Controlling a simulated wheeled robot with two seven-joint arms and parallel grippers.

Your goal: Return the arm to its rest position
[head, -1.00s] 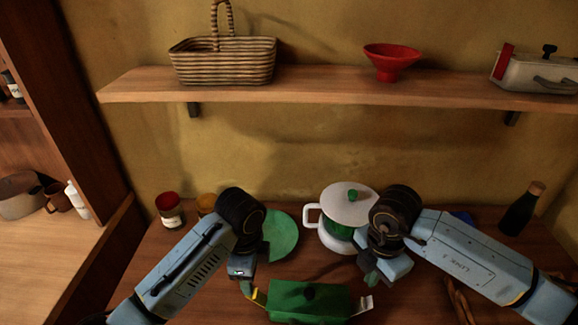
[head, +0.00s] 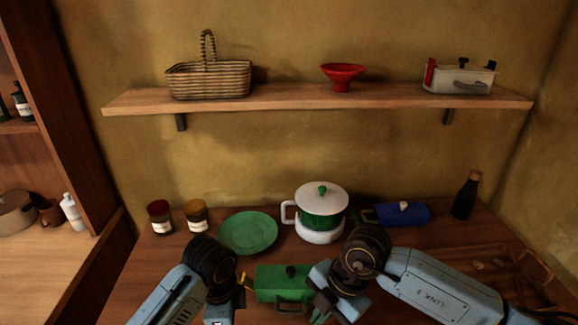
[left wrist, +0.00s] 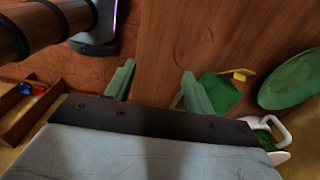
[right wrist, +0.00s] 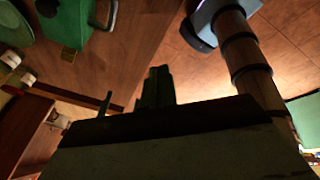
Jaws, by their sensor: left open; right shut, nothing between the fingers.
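My left arm comes in from the lower left in the head view, and its gripper (head: 219,318) is at the bottom edge, partly cut off. In the left wrist view its two green fingers (left wrist: 158,88) stand wide apart with nothing between them. My right arm comes in from the lower right, and its gripper (head: 322,312) is low in front of the counter, beside the green box's right end. In the right wrist view its fingers (right wrist: 158,88) are together and hold nothing.
A green box (head: 270,285) with a dark knob lies between my arms. Behind it are a green plate (head: 248,233), a white-lidded green pot (head: 320,205), two jars (head: 160,217), a blue box (head: 402,215) and a dark bottle (head: 465,195). A wooden tray (head: 500,265) is at right.

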